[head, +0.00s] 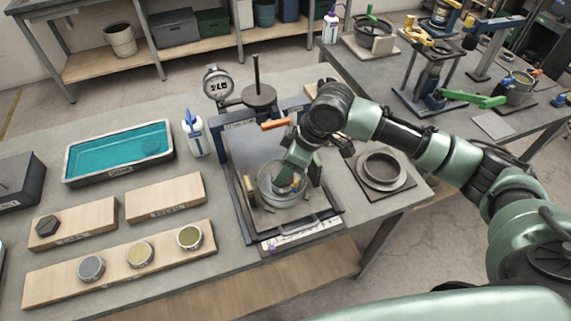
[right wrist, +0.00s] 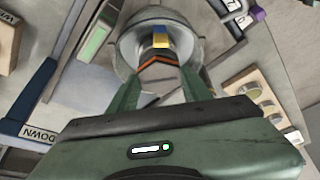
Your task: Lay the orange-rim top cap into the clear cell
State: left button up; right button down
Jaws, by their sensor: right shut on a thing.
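The clear cell (head: 268,196) is a round, see-through cup standing in the press frame on the bench. In the right wrist view, the cell (right wrist: 128,46) lies just beyond my fingers. My right gripper (head: 288,175) reaches down at the cell's mouth. In the right wrist view, my gripper (right wrist: 160,74) is shut on a small piece with an orange-edged dark band, which I take to be the top cap (right wrist: 159,60). A yellow patch shows just beyond that band. Whether the cap touches the cell's inside cannot be told. My left gripper is not in view.
The blue press frame (head: 238,205) surrounds the cell, with a dial gauge (head: 217,84) behind. A ring on a square plate (head: 382,170) stands right. Left are a teal-filled tray (head: 72,165), a squeeze bottle (head: 195,137) and a wooden board (head: 55,287) with round pieces.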

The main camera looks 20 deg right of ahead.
jog(key=shift+p, duration=0.35)
dwell(0.7)
jog(key=c, duration=0.6)
grip_release()
jog(key=shift+f, duration=0.1)
jog(key=b+v, duration=0.1)
jog(key=v, duration=0.7)
jog(key=shift+a, duration=0.1)
jog(key=shift+f, duration=0.1)
